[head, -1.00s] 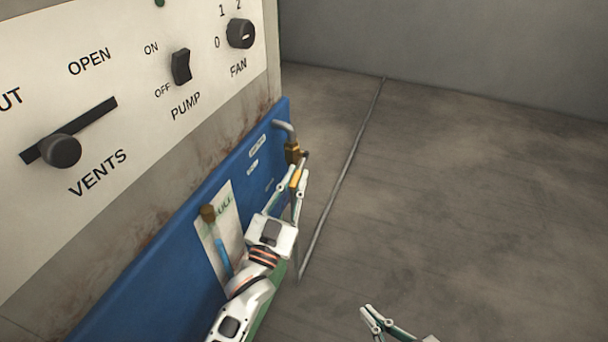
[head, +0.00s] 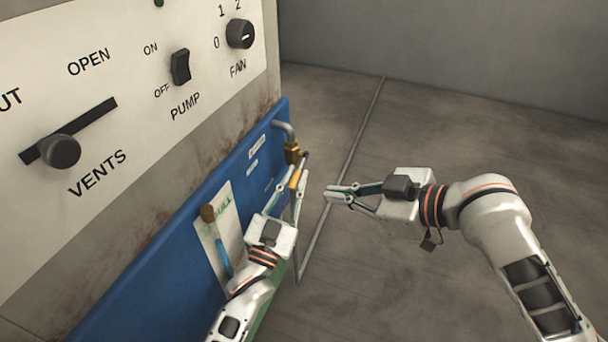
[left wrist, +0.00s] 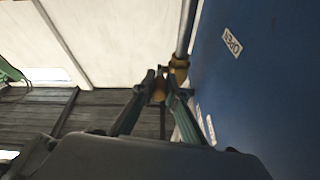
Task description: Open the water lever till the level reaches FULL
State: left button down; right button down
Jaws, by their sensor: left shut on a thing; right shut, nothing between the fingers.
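The yellow water lever (head: 295,179) hangs below a brass valve (head: 292,150) on the grey pipe of the blue tank (head: 265,165). My left gripper (head: 295,172) is shut on the lever, with one finger on each side. The left wrist view shows the brass valve (left wrist: 179,68) just beyond the fingertips (left wrist: 160,82). The level gauge has a brown cap (head: 208,212) and a blue column (head: 224,258) in front of a pale card (head: 230,222) whose green FULL lettering is partly covered by the gauge and my arm. My right gripper (head: 327,193) is shut and empty, just right of the left one.
Above the tank is a white panel (head: 130,45) with the vents slider (head: 62,151), pump switch (head: 181,67) and fan knob (head: 240,34). A thin grey pipe or groove (head: 350,150) runs along the floor. The floor to the right is clear.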

pick_arm(q)
jog(key=shift+r, duration=0.1)
pick_arm(e)
notch_tip(320, 180, up, 6)
jog(key=w+n, duration=0.2)
jog(key=w+a+f, duration=0.5)
jog(key=a+f, duration=0.2)
jog(key=f, duration=0.1)
jog(key=shift+w+f+g, duration=0.3)
jog(key=shift+g, duration=0.1)
